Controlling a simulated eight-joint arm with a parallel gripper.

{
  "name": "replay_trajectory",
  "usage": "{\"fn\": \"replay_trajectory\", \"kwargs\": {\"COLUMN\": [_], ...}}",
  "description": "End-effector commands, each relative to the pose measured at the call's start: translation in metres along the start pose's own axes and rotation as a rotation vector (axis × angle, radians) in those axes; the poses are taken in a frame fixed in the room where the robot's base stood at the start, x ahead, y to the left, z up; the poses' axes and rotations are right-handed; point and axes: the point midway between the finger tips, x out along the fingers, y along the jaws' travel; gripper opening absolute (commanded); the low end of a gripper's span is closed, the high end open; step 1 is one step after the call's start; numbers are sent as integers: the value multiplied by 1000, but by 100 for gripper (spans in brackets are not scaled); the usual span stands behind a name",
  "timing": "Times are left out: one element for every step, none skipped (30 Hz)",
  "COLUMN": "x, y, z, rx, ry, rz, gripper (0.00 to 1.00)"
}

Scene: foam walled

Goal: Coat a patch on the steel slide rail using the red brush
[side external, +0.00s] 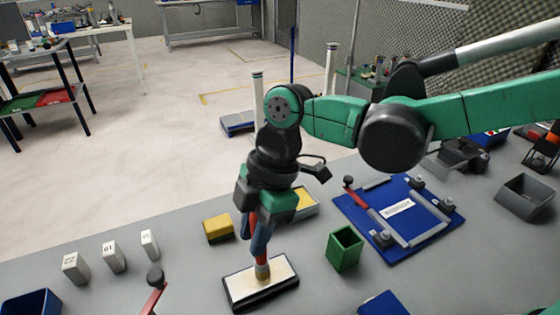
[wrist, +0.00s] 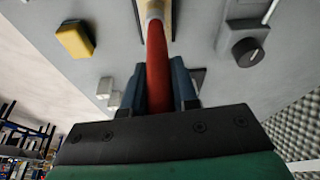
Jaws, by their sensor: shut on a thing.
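My gripper (side external: 258,232) points down and is shut on the red brush (side external: 261,261). In the wrist view the red handle (wrist: 157,65) runs between the blue fingers, with a pale ferrule at its far end. The brush stands nearly upright with its tip over a cream-topped black pad (side external: 283,270); it looks touching, but contact is not certain. A blue board (side external: 350,212) to the right carries grey metal bars (side external: 383,229), clamps and a white label. One of these bars may be the steel slide rail; I cannot tell which.
A yellow sponge block (side external: 218,228) lies left of my gripper. A green open box (side external: 344,249) stands between pad and board. Several numbered white blocks (side external: 113,256) and a red-handled lever (side external: 154,293) are at the left. A grey bin (side external: 525,197) is at the right.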

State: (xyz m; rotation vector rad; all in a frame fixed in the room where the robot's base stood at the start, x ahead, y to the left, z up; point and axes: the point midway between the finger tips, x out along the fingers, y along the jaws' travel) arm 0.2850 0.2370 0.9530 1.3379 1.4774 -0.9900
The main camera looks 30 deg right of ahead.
Motion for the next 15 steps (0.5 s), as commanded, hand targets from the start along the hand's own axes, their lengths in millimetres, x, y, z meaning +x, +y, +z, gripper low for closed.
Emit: {"fn": "replay_trajectory", "kwargs": {"x": [2,3,4,4,5,7,7,8,9,10,11,12,13,14,14], "y": [0,1,1,1,2,2,2,2,3,3,4,4,4,4,5], "z": [-5,-7,-11,-13,-16,-19,-22,-24,-28,-30,-33,-36,-39,-42,-45], "rx": [-2,-1,-2,-2,-3,-2,-1,-2,-3,-2,-1,-1,-2,-2,-2], "ry": [0,0,0,-1,-1,-1,-1,-1,0,0,0,0,0,0,0], "rz": [-1,-1,-1,-1,-1,-1,-1,-1,0,0,0,0,0,0,0], "gripper": [0,0,0,0,0,0,0,0,0,0,0,0,0,0,0]}}
